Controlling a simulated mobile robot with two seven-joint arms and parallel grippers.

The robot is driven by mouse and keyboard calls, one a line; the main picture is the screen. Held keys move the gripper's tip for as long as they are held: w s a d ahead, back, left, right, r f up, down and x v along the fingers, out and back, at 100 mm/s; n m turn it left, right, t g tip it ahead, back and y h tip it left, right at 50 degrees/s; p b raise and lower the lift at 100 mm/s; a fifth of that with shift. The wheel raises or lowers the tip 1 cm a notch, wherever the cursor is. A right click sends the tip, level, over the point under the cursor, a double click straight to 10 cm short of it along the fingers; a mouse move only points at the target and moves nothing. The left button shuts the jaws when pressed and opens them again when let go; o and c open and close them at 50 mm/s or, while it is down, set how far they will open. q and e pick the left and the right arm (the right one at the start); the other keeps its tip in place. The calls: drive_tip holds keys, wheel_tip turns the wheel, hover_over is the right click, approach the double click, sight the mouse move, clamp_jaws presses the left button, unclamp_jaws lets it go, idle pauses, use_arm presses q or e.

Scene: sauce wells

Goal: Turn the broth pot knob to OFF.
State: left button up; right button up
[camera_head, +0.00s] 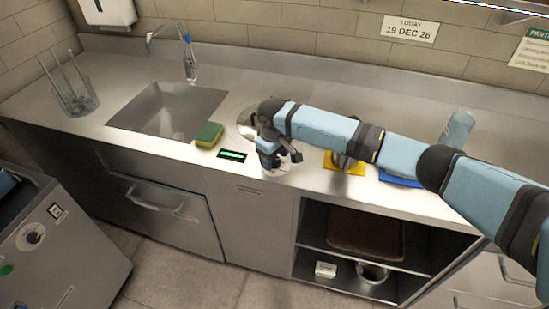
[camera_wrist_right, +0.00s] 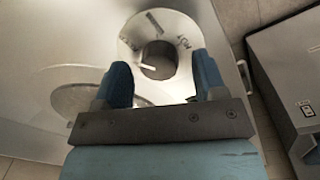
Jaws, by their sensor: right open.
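The knob (camera_wrist_right: 159,60) is a dark grey cylinder with a white pointer mark, in the middle of a round pale dial plate (camera_wrist_right: 186,35). Its pointer aims left in the right wrist view. Dark lettering on the plate is too small to read surely. In the head view the plate's edge (camera_head: 283,166) shows beside my gripper, and the knob is hidden. My right gripper (camera_wrist_right: 160,76) is open over the dial, one blue finger on each side of the knob in the picture; I cannot tell whether they touch it. A round metal well or lid (camera_wrist_right: 82,101) lies beside the dial. My left gripper is out of view.
A small green-lit display (camera_head: 232,155) and a green-yellow sponge (camera_head: 209,135) lie left of my right gripper, near the sink (camera_head: 150,112). A glass with rods (camera_head: 76,100) stands far left. A yellow item (camera_head: 354,168) is to the right, partly behind my arm.

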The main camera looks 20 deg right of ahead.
drive_tip(key=shift+f, duration=0.4)
drive_tip(key=shift+c, duration=0.5)
drive_tip(key=c, duration=0.8)
drive_tip(key=shift+r+n+p, duration=0.2)
drive_tip(key=shift+n+p, duration=1.1)
drive_tip(key=shift+p, duration=0.15)
drive_tip(key=n+p, duration=0.1)
drive_tip(key=n, duration=0.1)
drive_tip(key=shift+n+p, duration=0.3)
drive_tip(key=shift+p, duration=0.1)
drive_tip(key=n+p, duration=0.1)
drive_tip(key=n, duration=0.2)
drive_tip(key=shift+f, duration=0.1)
drive_tip(key=n+p, duration=0.1)
drive_tip(key=n, duration=0.1)
drive_tip(key=shift+n+y, duration=0.3)
drive_tip(key=shift+n, duration=0.6)
